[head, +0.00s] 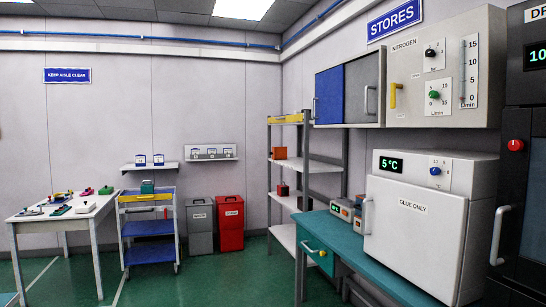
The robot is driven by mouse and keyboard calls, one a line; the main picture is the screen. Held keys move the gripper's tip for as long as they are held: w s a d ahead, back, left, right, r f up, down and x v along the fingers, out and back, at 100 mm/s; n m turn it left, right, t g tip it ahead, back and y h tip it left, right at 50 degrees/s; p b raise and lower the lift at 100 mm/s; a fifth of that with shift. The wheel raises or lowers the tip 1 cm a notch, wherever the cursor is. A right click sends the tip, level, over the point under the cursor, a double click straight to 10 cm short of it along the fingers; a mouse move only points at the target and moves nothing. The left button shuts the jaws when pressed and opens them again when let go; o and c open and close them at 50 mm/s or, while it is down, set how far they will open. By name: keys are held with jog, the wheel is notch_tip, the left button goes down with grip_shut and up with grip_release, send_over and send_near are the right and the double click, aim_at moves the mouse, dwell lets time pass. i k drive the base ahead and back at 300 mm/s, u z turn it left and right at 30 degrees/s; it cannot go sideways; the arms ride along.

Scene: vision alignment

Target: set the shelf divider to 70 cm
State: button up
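A grey shelf rack (308,167) stands at the back, right of the bins, with white shelves. A yellow strip (285,119) runs along its top level; any marks on it are too small to read. I cannot make out a shelf divider or a 70 cm mark for certain. My gripper is not in view.
A teal bench (335,237) with a white "GLUE ONLY" cabinet (415,225) fills the right. Grey (200,228) and red (230,222) bins, a blue-shelved trolley (150,228) and a white table (62,221) stand left. Green floor (200,285) is clear in the middle.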

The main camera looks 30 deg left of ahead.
aim_at(278, 152)
jog(key=u, duration=0.65)
jog(key=i, duration=1.5)
jog(key=u, duration=1.2)
jog(key=i, duration=1.6)
jog(key=u, duration=0.35)
jog(key=i, duration=1.7)
jog(key=z, duration=0.3)
jog(key=i, duration=1.6)
jog(key=z, duration=0.9)
jog(key=i, duration=1.5)
jog(key=z, duration=0.6)
